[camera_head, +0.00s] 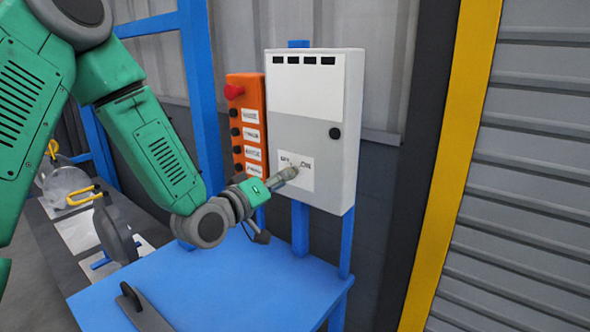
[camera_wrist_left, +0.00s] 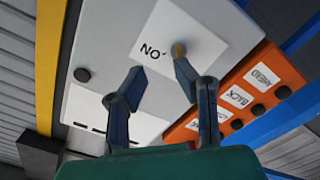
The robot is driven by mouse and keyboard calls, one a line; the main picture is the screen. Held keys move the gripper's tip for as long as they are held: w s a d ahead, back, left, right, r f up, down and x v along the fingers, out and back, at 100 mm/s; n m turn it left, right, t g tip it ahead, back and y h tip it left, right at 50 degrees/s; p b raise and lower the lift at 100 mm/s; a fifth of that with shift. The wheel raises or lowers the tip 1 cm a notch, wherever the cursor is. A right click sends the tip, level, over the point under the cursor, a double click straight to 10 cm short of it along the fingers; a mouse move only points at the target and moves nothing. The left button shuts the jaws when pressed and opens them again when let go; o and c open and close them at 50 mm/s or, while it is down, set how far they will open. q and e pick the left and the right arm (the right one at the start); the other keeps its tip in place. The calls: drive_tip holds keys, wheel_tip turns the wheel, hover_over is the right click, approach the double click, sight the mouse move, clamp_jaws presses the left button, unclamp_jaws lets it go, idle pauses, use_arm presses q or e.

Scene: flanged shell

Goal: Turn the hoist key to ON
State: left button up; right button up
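The grey control box (camera_head: 300,135) has a white label (camera_head: 303,184) low on its front, with OFF at left and ON at right. My left gripper (camera_head: 289,173) is at this label and hides the key in the head view. In the left wrist view the label (camera_wrist_left: 210,45) appears turned over, with the ON lettering readable. The small brass-coloured key (camera_wrist_left: 178,49) stands on the label beside the tip of the right-hand finger; whether they touch is unclear. My left gripper (camera_wrist_left: 159,68) is open, its fingers apart with nothing between them. My right gripper is not in view.
An orange button panel (camera_head: 247,135) with a red knob stands just left of the box. Below is a blue table (camera_head: 230,290) with a dark handled plate (camera_head: 142,308). A yellow post (camera_head: 455,150) and grey shutter are at right.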

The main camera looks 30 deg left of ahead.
sight(296, 169)
use_arm(q)
drive_tip(key=w, duration=0.1)
drive_tip(key=w+a, duration=0.1)
drive_tip(key=w, duration=0.1)
drive_tip(key=shift+w+f, duration=0.1)
drive_tip(key=w+a, duration=0.1)
drive_tip(key=w+a+f, duration=0.1)
drive_tip(key=a, duration=0.1)
drive_tip(key=shift+a+p, duration=0.3)
drive_tip(key=d, duration=0.3)
drive_tip(key=shift+w+r, duration=0.15)
drive_tip(key=shift+r, duration=0.15)
drive_tip(key=c, duration=0.4)
drive_tip(key=shift+d+r, duration=0.1)
drive_tip(key=shift+d, duration=0.2)
clamp_jaws()
drive_tip(key=shift+a, duration=0.9)
drive_tip(key=shift+d, duration=0.3)
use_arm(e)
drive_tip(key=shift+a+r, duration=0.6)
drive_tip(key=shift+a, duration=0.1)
